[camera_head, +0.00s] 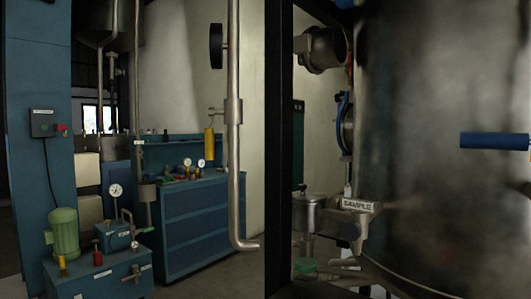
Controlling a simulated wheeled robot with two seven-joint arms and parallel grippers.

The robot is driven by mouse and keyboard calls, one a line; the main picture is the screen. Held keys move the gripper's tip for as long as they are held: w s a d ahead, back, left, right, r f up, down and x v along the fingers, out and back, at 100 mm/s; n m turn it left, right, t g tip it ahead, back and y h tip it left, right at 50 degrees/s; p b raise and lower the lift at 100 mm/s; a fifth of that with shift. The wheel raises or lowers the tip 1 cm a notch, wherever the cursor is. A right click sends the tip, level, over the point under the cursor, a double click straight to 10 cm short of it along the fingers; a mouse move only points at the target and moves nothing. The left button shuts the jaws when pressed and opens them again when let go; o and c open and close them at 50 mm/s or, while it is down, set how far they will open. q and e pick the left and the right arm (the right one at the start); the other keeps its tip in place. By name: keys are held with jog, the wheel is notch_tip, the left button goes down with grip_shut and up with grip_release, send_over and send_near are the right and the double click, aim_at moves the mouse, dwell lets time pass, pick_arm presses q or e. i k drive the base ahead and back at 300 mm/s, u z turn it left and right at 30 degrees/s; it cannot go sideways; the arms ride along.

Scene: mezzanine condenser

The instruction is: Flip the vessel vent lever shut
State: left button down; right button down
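A large grey metal vessel (425,210) fills the right side of the head view. A blue lever-like handle (495,141) lies level across its right part and reaches the picture's edge. A yellow handle (209,143) hangs downward beside a valve body (233,111) on a vertical steel pipe (234,190). Neither carries a readable label, so I cannot tell which is the vessel vent lever. Neither of my grippers shows in this view.
A dark upright post (278,150) stands between pipe and vessel. A SAMPLE label (357,205) and a metal pot (309,213) are low beside the vessel. A blue workbench (205,225) and a green motor (64,233) on a blue unit stand left.

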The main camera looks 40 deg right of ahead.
aim_at(208, 132)
jog(key=z, duration=1.1)
jog(key=i, duration=0.9)
jog(key=z, duration=0.8)
